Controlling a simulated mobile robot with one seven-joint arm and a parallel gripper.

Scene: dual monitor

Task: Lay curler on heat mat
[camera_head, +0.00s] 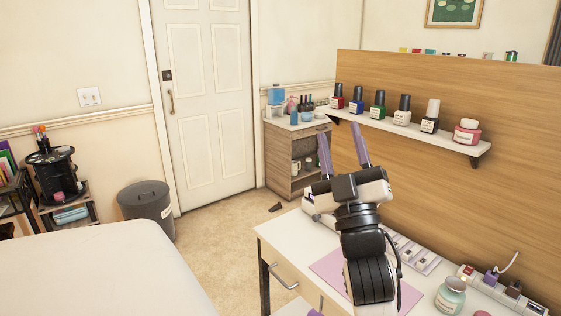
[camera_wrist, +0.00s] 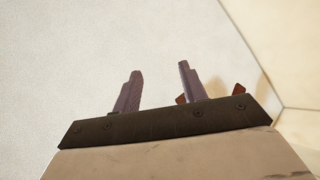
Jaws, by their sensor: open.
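A flat pink-lilac mat (camera_head: 328,267), which looks like the heat mat, lies on the white desk (camera_head: 283,231); my arm covers part of it. I cannot clearly make out the curler. A small purple piece (camera_head: 315,312) shows at the bottom edge, too cut off to identify. My gripper (camera_head: 338,130) is raised above the desk's far end, its two purple fingers pointing up in the picture and apart. In the wrist view my gripper (camera_wrist: 160,67) is open, with nothing between its fingers.
A power strip (camera_head: 500,290) with plugs and a pale green jar (camera_head: 450,296) stand at the desk's right. A shelf (camera_head: 420,129) with several bottles hangs on the wooden panel (camera_head: 440,90). A bin (camera_head: 146,207) and bed (camera_head: 105,270) are left; floor between is mostly clear.

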